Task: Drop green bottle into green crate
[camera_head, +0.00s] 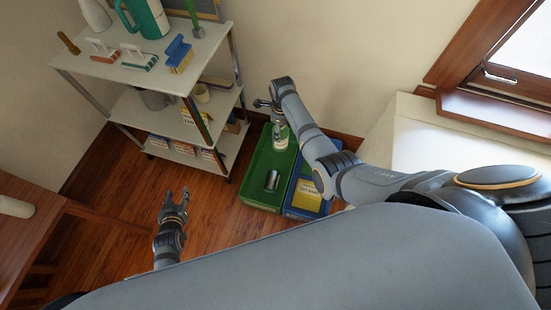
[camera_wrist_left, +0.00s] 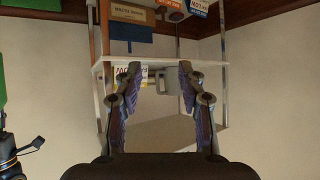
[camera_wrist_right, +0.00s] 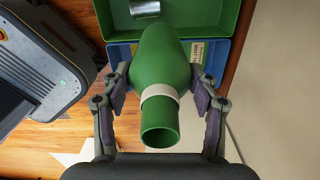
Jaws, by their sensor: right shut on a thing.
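My right gripper (camera_wrist_right: 160,85) is shut on the green bottle (camera_wrist_right: 163,65), its fingers on either side of the bottle near the pale neck band. In the head view the bottle (camera_head: 281,142) hangs below the right gripper (camera_head: 272,105), in front of the far end of the green crate (camera_head: 248,190). In the right wrist view its body overlaps the edges of the green crate (camera_wrist_right: 200,12) and blue crate (camera_wrist_right: 118,52); its height above them is unclear. My left gripper (camera_head: 175,200) is open and empty over the wood floor; its spread fingers show in the left wrist view (camera_wrist_left: 158,85).
A metal can (camera_head: 271,180) lies in the green crate. The blue crate (camera_head: 297,210) beside it holds a yellow box (camera_head: 307,195). A loaded shelf rack (camera_head: 200,60) stands left of the crates. A wooden table (camera_head: 25,230) is at far left. Floor between is clear.

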